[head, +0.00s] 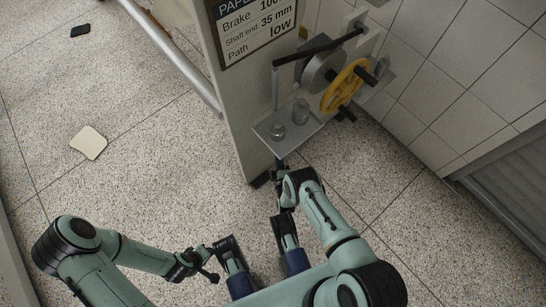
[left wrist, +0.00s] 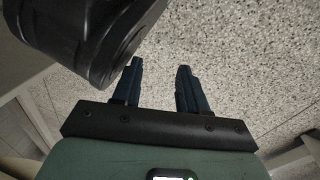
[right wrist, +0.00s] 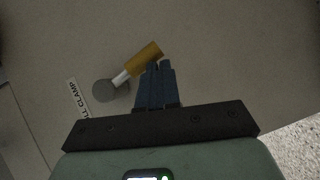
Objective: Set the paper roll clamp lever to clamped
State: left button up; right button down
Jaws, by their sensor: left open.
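The paper roll clamp lever shows in the right wrist view. It has an orange handle (right wrist: 144,59), a short pale shaft (right wrist: 121,77) and a round grey pivot (right wrist: 108,91) on a grey panel. The handle points up and right from the pivot. My right gripper (right wrist: 155,65) has its fingers together, with the tips at the handle's lower right side; I cannot tell whether they touch it. In the head view my right arm reaches toward the machine's lower part, and the lever is hidden there. My left gripper (left wrist: 158,75) is open and empty, away from the machine.
A label (right wrist: 78,100) reading "LL CLAMP" is beside the pivot. The head view shows the machine's sign panel (head: 254,28), yellow handwheel (head: 342,84) and a small metal shelf (head: 270,139). A tiled wall stands at right. Open speckled floor lies at left.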

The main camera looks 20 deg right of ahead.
pick_arm(q)
jog(key=shift+s+d+f+g+b, duration=0.2)
jog(key=shift+s+f+g+b, duration=0.3)
jog(key=shift+s+f, duration=0.45)
pick_arm(e)
jog(key=shift+w+d+r, duration=0.1)
jog(key=shift+w+d, duration=0.2)
jog(key=shift+d, duration=0.65)
jog(key=shift+w+d+r, duration=0.1)
jog(key=shift+w+d, duration=0.2)
jog(key=shift+d, duration=0.6)
pick_arm(q)
jog(key=shift+r, duration=0.1)
pick_arm(e)
jog(key=shift+d, duration=0.1)
pick_arm(q)
jog(key=shift+s, duration=0.1)
pick_arm(e)
jog(key=shift+f, duration=0.15)
